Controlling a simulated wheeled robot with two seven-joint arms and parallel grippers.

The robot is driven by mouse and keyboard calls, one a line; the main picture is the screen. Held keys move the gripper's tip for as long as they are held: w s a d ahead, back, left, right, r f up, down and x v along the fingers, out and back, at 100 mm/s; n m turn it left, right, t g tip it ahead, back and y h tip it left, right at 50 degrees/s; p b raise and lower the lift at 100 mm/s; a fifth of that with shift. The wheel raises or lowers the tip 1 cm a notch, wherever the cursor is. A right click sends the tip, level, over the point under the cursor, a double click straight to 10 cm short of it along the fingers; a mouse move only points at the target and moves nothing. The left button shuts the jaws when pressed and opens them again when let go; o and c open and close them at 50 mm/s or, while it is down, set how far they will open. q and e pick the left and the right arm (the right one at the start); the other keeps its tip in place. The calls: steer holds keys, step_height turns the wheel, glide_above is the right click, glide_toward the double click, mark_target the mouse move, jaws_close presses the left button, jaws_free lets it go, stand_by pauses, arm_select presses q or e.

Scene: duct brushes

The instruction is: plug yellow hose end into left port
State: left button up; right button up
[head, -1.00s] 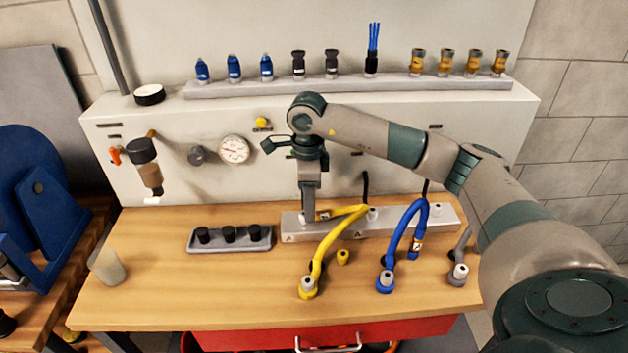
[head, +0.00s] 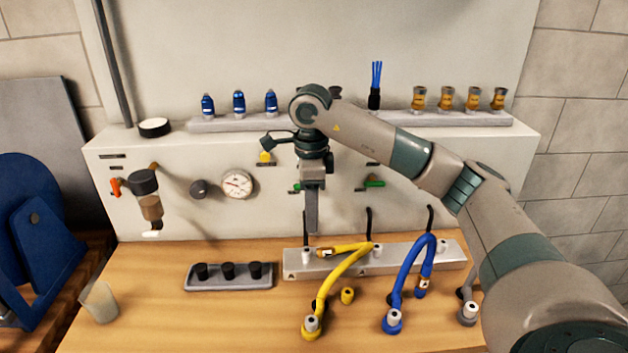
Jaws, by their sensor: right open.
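My right gripper (head: 311,228) is open, points down and is above the left port, apart from the hose. Its fingers overlap in this view. My left gripper is not in view.
A blue hose (head: 401,276) arches to the right of the yellow one. A tray with black caps (head: 228,281) lies left of the block. A cup (head: 98,301) stands at the table's left edge.

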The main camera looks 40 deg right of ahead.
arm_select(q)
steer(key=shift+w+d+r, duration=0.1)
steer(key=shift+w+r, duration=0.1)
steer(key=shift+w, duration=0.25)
arm_select(e)
step_height(320, 180, up, 9)
steer(key=shift+d, duration=0.3)
